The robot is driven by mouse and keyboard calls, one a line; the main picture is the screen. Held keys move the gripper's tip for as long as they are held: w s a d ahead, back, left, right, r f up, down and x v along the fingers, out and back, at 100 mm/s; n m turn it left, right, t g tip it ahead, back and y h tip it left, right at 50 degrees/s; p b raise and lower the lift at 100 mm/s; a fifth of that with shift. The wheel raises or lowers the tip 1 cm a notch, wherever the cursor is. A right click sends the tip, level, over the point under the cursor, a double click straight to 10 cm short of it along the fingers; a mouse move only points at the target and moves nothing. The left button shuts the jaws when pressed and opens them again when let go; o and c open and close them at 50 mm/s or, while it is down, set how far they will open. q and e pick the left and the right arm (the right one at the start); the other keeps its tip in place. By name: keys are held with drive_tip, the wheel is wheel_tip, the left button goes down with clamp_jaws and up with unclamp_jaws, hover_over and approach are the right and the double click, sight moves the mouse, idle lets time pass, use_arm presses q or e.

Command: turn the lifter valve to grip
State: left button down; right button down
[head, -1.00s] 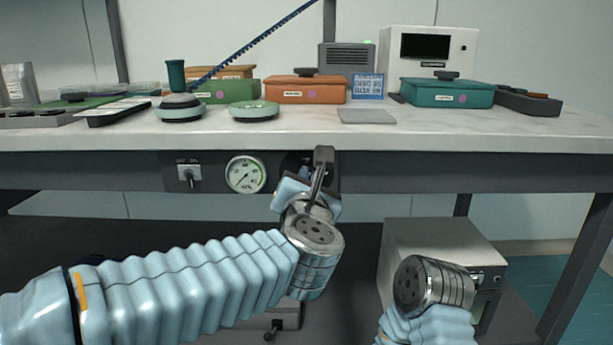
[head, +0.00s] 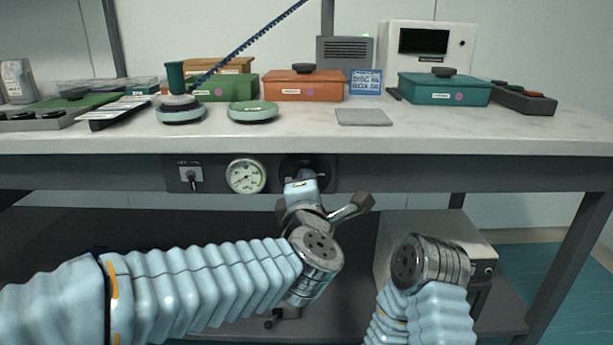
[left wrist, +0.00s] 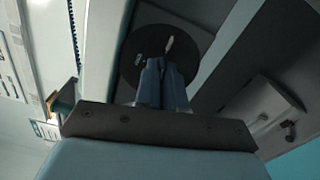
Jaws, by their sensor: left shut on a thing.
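The lifter valve (left wrist: 140,45) is a dark round plate on the front rail of the table. It also shows in the head view (head: 320,163), right of the gauge, partly hidden by my left gripper. In the left wrist view a pale mark and a smaller grey mark show on the plate. My left gripper (left wrist: 164,72) is shut on the valve's handle, which is mostly hidden between the fingers. In the head view the left gripper (head: 303,180) reaches up to the valve with its dark bar tilted. My right wrist shows at lower right; its gripper is not visible.
A switch (head: 190,174) and a round gauge (head: 246,176) sit left of the valve on the rail. A suction lifter (head: 180,107) with a blue coiled hose stands on the table (head: 450,133). Lidded boxes stand behind. A grey cabinet (head: 460,228) is below, right.

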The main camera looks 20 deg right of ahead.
use_arm(q)
drive_tip(key=shift+w+r+m+p, duration=0.1)
drive_tip(key=shift+m+p, duration=0.4)
drive_tip(key=shift+m, duration=0.6)
drive_tip(key=shift+a, duration=0.1)
drive_tip(key=c, duration=1.2)
unclamp_jaws()
drive_tip(key=shift+c, duration=0.2)
drive_tip(key=v, duration=1.3)
drive_tip(key=shift+s, duration=0.35)
